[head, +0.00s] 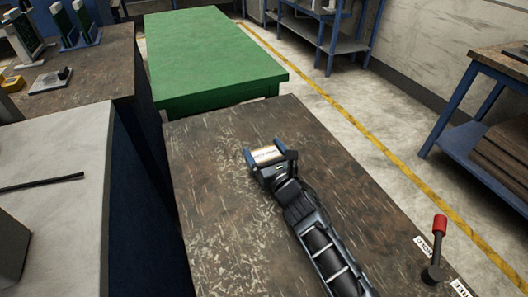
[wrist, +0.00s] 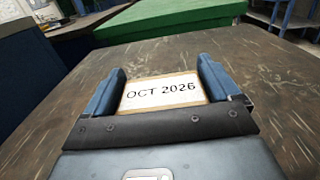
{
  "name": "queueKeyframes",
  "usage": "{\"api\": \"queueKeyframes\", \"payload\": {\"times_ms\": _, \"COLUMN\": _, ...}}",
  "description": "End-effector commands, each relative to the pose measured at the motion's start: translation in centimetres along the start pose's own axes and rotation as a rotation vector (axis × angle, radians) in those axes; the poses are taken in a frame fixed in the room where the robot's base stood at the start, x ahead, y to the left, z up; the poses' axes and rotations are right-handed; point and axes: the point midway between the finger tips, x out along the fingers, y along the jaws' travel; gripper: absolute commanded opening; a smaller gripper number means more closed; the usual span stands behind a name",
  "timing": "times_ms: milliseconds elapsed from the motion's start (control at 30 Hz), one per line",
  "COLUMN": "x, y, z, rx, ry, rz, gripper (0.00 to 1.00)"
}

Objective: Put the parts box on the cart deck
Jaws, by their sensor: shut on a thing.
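My gripper (head: 268,160) is shut on a small box with a white label and tan edges, which I take for the parts box (head: 267,154). In the wrist view the box (wrist: 160,92) sits between both blue fingers, its label reading "OCT 2026". The gripper and box are over the worn brown surface (head: 215,215); I cannot tell whether the box touches it. A green-topped platform (head: 210,55) stands just beyond its far edge. I cannot tell for sure which of these two is the cart deck.
A red-handled lever (head: 438,240) stands at the brown surface's right edge, beside white labels. A grey-topped block (head: 60,150) and a cluttered bench (head: 100,75) are at left. A blue-legged bench (head: 460,140) is at right. The green top is bare.

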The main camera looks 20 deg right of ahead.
Motion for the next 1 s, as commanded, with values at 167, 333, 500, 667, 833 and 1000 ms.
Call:
{"api": "queueKeyframes", "payload": {"times_ms": 167, "x": 0.0, "y": 0.0, "z": -0.2, "rx": 0.000, "ry": 0.000, "rz": 0.000, "gripper": 0.93}}
{"api": "queueKeyframes", "payload": {"times_ms": 333, "x": 0.0, "y": 0.0, "z": -0.2, "rx": 0.000, "ry": 0.000, "rz": 0.000, "gripper": 1.00}}
{"api": "queueKeyframes", "payload": {"times_ms": 500, "x": 0.0, "y": 0.0, "z": -0.1, "rx": 0.000, "ry": 0.000, "rz": 0.000, "gripper": 1.00}}
{"api": "queueKeyframes", "payload": {"times_ms": 667, "x": -1.1, "y": 0.0, "z": -0.1, "rx": -0.001, "ry": 0.001, "rz": 0.000, "gripper": 1.00}}
{"api": "queueKeyframes", "payload": {"times_ms": 833, "x": -4.2, "y": 0.0, "z": -0.2, "rx": -0.001, "ry": 0.001, "rz": 0.001, "gripper": 1.00}}
{"api": "queueKeyframes", "payload": {"times_ms": 1000, "x": -7.7, "y": 0.0, "z": -0.3, "rx": -0.001, "ry": 0.002, "rz": 0.001, "gripper": 1.00}}
